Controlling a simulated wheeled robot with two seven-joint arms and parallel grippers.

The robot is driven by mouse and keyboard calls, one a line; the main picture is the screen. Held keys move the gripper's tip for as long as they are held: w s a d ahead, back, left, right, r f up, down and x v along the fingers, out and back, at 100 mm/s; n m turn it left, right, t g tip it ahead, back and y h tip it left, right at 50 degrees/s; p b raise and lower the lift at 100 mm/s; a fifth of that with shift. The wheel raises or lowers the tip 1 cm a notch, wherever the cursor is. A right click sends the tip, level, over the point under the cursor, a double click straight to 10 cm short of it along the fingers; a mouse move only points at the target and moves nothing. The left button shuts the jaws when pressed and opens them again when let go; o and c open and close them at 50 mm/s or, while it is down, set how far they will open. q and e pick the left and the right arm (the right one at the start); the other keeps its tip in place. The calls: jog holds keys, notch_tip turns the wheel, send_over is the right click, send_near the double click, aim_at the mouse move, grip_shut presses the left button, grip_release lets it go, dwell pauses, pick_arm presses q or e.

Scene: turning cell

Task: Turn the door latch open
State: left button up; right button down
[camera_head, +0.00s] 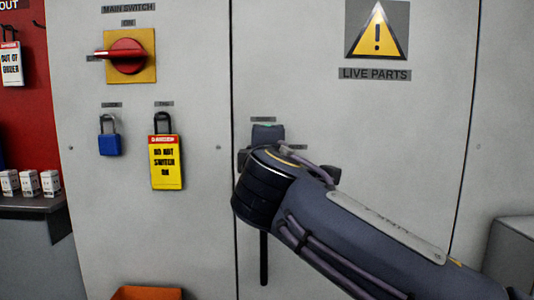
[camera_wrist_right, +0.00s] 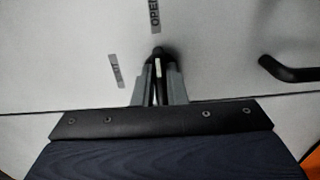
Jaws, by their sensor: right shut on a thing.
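The door latch (camera_wrist_right: 157,53) is a small black lever with a pale stripe, in the right wrist view. My right gripper (camera_wrist_right: 158,88) is shut on it, with a grey finger on each side of the lever. An "OPEN" label (camera_wrist_right: 154,12) is above the latch and another small label (camera_wrist_right: 116,70) is to its left. In the head view my right arm comes in from the right and its wrist covers most of the latch area on the grey cabinet door (camera_head: 400,130). My left gripper is not in view.
A long black vertical handle (camera_head: 263,260) is below my right wrist. On the left panel are a red main switch (camera_head: 126,56), a blue padlock (camera_head: 109,140) and a yellow danger tag (camera_head: 166,162). An orange bin (camera_head: 146,293) is at the bottom.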

jog(key=c, duration=1.5)
grip_release()
jog(key=shift+o, duration=0.2)
jog(key=shift+s, duration=0.1)
jog(key=s, duration=0.7)
jog(key=shift+s, duration=0.3)
jog(key=shift+f, duration=0.1)
